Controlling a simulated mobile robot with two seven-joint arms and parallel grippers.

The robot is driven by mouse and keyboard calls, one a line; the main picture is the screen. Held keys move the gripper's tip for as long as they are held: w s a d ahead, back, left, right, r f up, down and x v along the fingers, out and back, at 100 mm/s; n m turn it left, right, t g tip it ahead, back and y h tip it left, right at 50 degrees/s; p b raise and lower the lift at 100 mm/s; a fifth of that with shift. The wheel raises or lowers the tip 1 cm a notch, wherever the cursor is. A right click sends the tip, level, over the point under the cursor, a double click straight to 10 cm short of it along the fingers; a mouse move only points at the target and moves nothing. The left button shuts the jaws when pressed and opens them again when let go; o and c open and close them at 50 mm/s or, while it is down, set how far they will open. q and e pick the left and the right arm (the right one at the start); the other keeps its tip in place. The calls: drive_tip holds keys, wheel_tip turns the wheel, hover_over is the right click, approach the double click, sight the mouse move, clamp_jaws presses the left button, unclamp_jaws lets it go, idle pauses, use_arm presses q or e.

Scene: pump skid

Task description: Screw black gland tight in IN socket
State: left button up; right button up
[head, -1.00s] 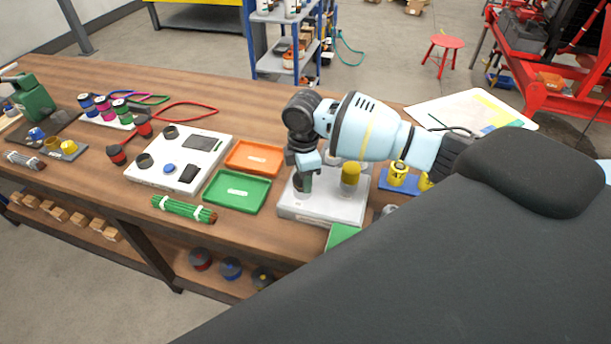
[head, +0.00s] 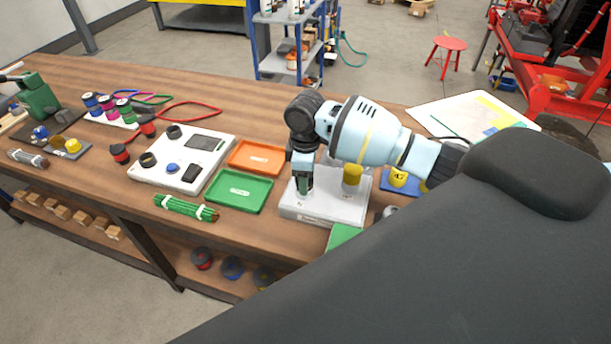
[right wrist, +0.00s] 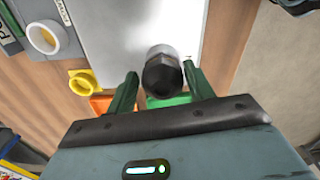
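The light grey box (head: 330,210) stands on the bench in the head view. My right gripper (head: 304,188) points down over its left part. In the right wrist view the black gland (right wrist: 161,75) has a hex body and sits between the two dark green fingers of my right gripper (right wrist: 160,82). A narrow gap shows on each side of it, so the fingers are around it but apart from it. The IN socket is hidden, and I cannot tell how deep the gland sits. My left gripper is not in view.
An orange tray (head: 258,158) and a green tray (head: 240,191) lie left of the box. A blue tray (head: 385,183) with yellow parts lies right of it. A white control panel (head: 180,160) and a green cable bundle (head: 187,207) lie farther left.

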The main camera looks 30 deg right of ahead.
drive_tip(key=o, duration=0.3)
drive_tip(key=n, duration=0.4)
drive_tip(key=shift+n, duration=0.3)
drive_tip(key=n, duration=0.4)
drive_tip(key=shift+n, duration=0.3)
